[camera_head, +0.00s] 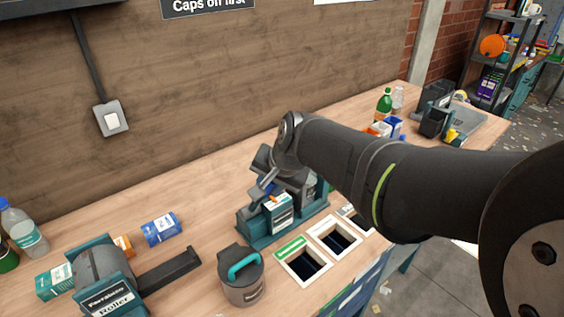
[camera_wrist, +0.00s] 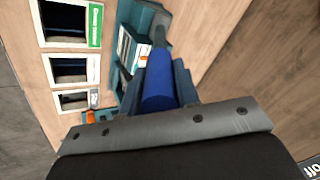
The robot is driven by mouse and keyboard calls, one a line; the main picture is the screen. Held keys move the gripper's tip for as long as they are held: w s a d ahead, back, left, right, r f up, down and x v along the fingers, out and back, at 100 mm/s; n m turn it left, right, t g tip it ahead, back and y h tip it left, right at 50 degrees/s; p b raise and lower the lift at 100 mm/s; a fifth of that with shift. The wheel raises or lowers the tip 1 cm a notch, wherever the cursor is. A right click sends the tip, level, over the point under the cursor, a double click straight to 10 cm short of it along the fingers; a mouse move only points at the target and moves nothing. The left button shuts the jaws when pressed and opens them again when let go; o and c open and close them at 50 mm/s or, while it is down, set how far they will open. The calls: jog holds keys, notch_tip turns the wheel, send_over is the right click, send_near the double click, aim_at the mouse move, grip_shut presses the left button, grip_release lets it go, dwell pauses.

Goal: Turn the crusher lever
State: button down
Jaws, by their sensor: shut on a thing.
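The crusher (camera_head: 282,214) is a teal-framed machine with a white label, in the middle of the wooden table. Its lever has a blue grip (camera_wrist: 158,82) on a dark rod, seen in the wrist view running up from my gripper (camera_wrist: 170,108). In the head view my gripper (camera_head: 266,188) is over the crusher's left end, shut on the blue grip, of which only a small blue part shows. The fingers and arm hide much of the lever and the crusher's back.
White-rimmed openings (camera_head: 281,258) lie in front of the crusher. A grey canister with a teal handle (camera_head: 241,284) and the Roller machine (camera_head: 104,278) stand left. Bottles and boxes stand at the far right. Bare table lies left of the crusher.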

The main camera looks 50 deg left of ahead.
jog(key=shift+d+f+y, duration=0.85)
jog(key=shift+d+f, duration=0.1)
jog(key=shift+d, duration=0.25)
jog(key=shift+d+f+y, duration=0.85)
jog(key=shift+d+f, duration=0.05)
jog(key=shift+d, duration=0.25)
jog(key=shift+d+f, duration=0.1)
jog(key=c, duration=1.1)
grip_release()
jog(key=v, duration=1.7)
jog(key=shift+d, duration=0.2)
